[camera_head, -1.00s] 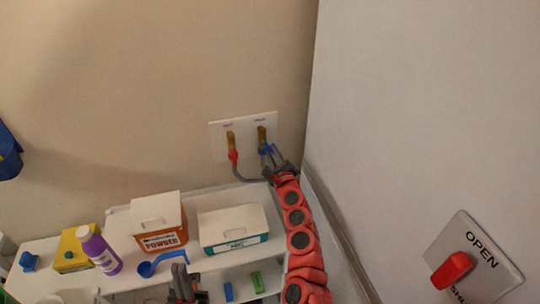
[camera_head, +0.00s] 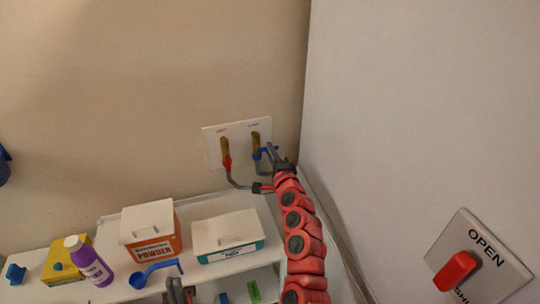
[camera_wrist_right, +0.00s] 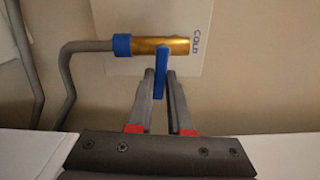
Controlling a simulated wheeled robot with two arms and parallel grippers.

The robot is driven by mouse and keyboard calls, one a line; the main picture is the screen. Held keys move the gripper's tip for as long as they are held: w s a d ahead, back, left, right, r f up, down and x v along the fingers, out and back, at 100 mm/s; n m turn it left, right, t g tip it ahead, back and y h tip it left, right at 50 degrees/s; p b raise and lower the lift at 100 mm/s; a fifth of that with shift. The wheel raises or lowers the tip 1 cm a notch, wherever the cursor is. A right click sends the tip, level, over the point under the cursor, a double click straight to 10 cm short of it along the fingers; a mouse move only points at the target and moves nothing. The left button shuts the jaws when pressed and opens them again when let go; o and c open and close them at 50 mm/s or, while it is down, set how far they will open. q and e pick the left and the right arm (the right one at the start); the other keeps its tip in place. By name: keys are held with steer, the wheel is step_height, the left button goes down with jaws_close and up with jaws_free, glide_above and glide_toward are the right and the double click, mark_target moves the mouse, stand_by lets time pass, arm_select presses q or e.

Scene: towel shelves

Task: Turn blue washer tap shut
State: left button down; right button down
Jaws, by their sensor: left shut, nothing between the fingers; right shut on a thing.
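The blue washer tap (camera_head: 255,140) is a brass valve with a blue collar on the right of a white wall plate. Its blue lever stands out sideways to the right of the brass body in the head view. In the right wrist view the blue lever (camera_wrist_right: 161,82) crosses the brass body (camera_wrist_right: 180,46), beside the word COLD. My right gripper (camera_head: 270,152) is shut on this lever, with a finger on each side of it in the wrist view. My left gripper (camera_head: 176,290) is shut and empty at the bottom of the head view, far from the tap.
A red-collared tap (camera_head: 225,148) stands left on the same plate (camera_head: 239,130). Below are a powder box (camera_head: 148,232), a white-and-teal box (camera_head: 227,235), a purple bottle (camera_head: 91,262) and a blue scoop (camera_head: 150,274). A red OPEN switch (camera_head: 456,270) is on the right wall.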

steer(key=shift+r+n, duration=0.15)
steer(key=shift+n, duration=0.45)
steer(key=c, duration=0.8)
jaws_free()
steer(key=shift+c, duration=0.2)
steer(key=b+v, duration=0.4)
steer(key=v, duration=1.3)
steer(key=shift+s+b, duration=0.2)
steer(key=shift+b, duration=0.2)
steer(key=shift+d, duration=0.1)
